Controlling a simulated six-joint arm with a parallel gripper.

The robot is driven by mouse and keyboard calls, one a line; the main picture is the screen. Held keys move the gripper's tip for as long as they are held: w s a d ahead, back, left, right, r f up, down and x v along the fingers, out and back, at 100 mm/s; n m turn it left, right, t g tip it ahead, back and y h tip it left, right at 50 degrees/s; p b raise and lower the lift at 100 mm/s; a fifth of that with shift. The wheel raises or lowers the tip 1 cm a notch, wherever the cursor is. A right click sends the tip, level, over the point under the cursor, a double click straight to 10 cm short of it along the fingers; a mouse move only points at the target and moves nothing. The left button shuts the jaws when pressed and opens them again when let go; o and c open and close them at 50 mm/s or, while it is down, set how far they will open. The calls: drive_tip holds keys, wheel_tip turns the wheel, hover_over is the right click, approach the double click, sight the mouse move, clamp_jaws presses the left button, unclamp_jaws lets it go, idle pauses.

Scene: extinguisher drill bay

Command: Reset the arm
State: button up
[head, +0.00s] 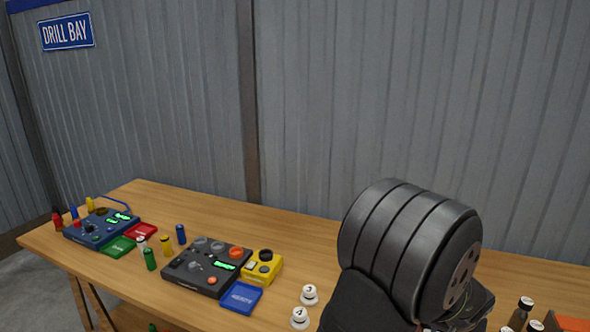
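A thick dark grey ribbed cylinder, part of my own arm (400,245), fills the lower right of the head view. It hides part of the table (290,225) behind it. My gripper does not show in this view, so its fingers and anything in them cannot be seen.
On the table, left of the arm, stand a dark control box (208,268), a yellow box (262,267), a blue tray (241,298) and white numbered knobs (309,295). A blue console (101,229) and several coloured cylinders stand farther left. Small brown bottles (521,312) stand at right.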

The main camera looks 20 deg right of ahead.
drive_tip(key=x, duration=0.6)
drive_tip(key=shift+w+d+f, duration=0.1)
drive_tip(key=shift+f, duration=0.25)
wheel_tip(320, 180, up, 3)
drive_tip(key=shift+f, duration=0.2)
drive_tip(key=shift+r, duration=0.5)
